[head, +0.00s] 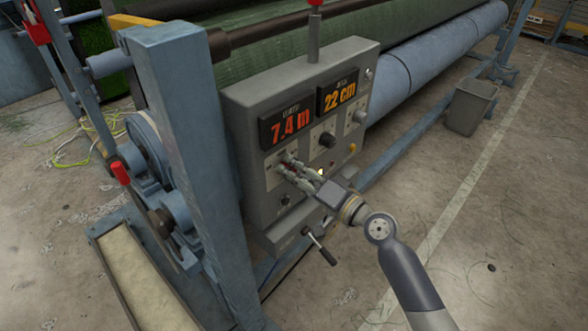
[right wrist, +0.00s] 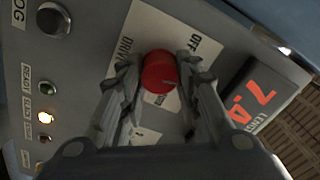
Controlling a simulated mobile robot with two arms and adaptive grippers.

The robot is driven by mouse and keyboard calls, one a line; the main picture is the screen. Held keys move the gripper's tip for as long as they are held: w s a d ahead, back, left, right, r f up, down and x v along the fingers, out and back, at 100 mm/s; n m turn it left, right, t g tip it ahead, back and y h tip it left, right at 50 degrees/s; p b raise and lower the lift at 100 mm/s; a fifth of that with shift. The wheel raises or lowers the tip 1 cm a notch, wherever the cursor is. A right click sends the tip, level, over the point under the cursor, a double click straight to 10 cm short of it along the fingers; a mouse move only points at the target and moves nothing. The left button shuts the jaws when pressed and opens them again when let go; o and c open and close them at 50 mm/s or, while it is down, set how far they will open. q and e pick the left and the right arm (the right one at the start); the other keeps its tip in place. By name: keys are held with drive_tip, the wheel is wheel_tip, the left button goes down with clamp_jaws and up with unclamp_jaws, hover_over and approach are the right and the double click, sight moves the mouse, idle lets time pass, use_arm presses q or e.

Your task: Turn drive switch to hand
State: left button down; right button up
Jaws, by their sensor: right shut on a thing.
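The drive switch is a round red knob (right wrist: 159,70) on a white plate marked DRIVE and OFF, on the front of a grey control box (head: 245,180). My right gripper (head: 284,165) reaches it from the lower right in the head view. In the right wrist view the two fingers of the right gripper (right wrist: 157,75) are closed on opposite sides of the knob. A thin dark mark shows on the knob's face, but I cannot tell which position it points to. The plate's lower lettering is partly hidden by the fingers. My left gripper is not in view.
A black-handled lever (head: 320,250) sticks out below the box. A blue post (head: 190,170) stands close left. A grey bin (head: 470,106) stands on open floor.

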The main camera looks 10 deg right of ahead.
drive_tip(key=shift+m, duration=1.1)
drive_tip(key=o, duration=1.1)
drive_tip(key=shift+c, duration=0.2)
drive_tip(key=v, duration=1.2)
drive_tip(key=shift+f, duration=0.1)
